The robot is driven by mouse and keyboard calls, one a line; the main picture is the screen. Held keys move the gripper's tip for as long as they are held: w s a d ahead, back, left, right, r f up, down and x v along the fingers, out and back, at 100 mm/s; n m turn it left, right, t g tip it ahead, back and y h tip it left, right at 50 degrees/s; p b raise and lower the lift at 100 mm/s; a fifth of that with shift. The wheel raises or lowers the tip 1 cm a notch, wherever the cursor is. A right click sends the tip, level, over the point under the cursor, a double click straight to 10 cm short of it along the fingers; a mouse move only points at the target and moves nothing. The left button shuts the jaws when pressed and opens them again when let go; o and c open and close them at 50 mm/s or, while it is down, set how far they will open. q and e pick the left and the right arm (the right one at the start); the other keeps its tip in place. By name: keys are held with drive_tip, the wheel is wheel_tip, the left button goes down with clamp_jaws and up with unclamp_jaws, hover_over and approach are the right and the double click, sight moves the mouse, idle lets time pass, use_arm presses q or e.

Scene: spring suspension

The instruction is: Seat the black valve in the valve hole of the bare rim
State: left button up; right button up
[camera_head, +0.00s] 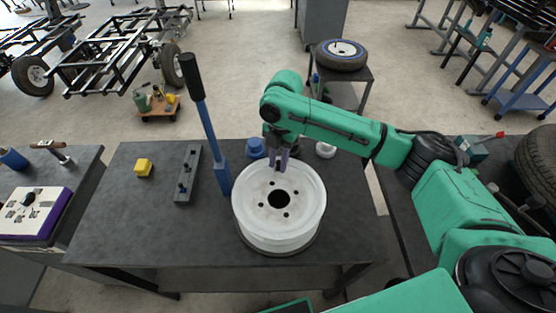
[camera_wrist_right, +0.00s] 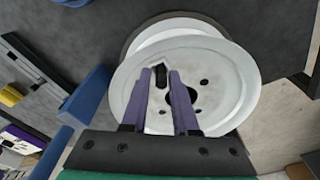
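The bare rim (camera_head: 258,215) is white and lies flat on the dark table (camera_head: 120,225), with a centre hole and several bolt holes. It also fills the middle of the right wrist view (camera_wrist_right: 230,75). My right gripper (camera_head: 282,160) is over the rim's far edge, pointing down. In the right wrist view, its purple fingers (camera_wrist_right: 161,85) close on the black valve (camera_wrist_right: 160,76), which shows between the fingertips against the white rim. The valve hole is not visible, and I cannot tell whether the valve touches the rim. My left gripper is not in view.
A blue tool with a long black handle (camera_head: 205,115) stands just left of the rim. A blue item (camera_head: 256,148) and a white cap (camera_head: 325,150) sit behind. The table's front left is clear.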

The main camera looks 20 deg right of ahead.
wheel_tip(320, 180, up, 12)
drive_tip(key=d+b, duration=0.1)
drive_tip(key=b, duration=0.1)
drive_tip(key=shift+w+b, duration=0.3)
drive_tip(key=shift+w, duration=0.15)
